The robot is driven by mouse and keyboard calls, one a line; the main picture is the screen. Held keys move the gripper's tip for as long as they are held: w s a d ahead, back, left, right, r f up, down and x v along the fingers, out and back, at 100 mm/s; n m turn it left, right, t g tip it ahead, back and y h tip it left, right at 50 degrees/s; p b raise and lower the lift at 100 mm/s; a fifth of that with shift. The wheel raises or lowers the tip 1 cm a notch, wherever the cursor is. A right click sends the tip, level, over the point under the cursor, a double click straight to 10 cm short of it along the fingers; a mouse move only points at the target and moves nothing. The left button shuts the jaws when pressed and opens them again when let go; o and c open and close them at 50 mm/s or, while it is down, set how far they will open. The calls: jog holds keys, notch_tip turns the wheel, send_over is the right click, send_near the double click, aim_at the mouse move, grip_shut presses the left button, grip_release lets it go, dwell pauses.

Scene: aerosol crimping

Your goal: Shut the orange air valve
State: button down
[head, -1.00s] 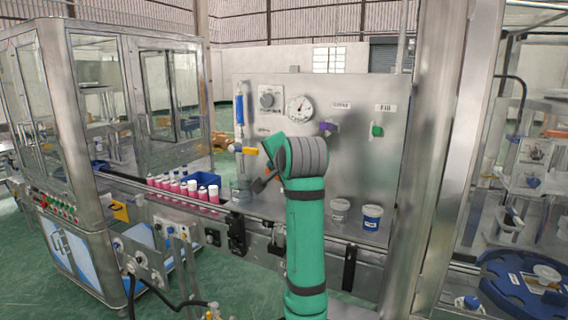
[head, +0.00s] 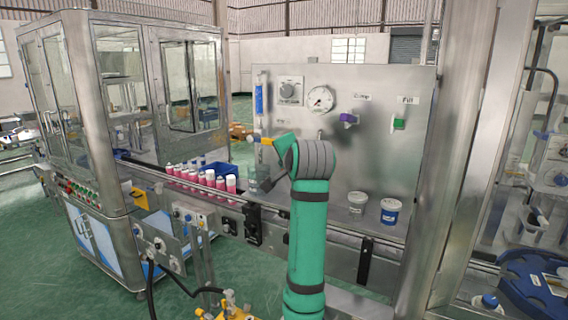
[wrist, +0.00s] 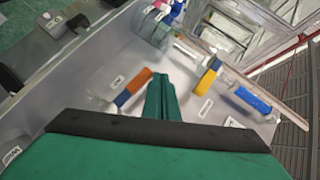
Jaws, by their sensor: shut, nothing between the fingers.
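The orange valve handle (wrist: 136,83), with a blue part, sticks out from the panel in the wrist view. In the head view I cannot make it out; my arm covers that part of the panel. My gripper (wrist: 161,80) is shut and empty, its green fingers just right of the orange handle in the wrist view. I cannot tell whether they touch it. A separate yellow handle (wrist: 208,80) stands further right, and it also shows in the head view (head: 267,141), left of my wrist.
The steel panel (head: 380,160) also carries a gauge (head: 320,99), a purple valve (head: 349,118) and a green valve (head: 398,123). A blue cylinder (wrist: 252,99) is near the yellow handle.

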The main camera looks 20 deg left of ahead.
dwell(0.3)
jog(key=s+a+r, duration=0.1)
jog(key=s+r, duration=0.6)
jog(key=r, duration=0.4)
dwell(0.4)
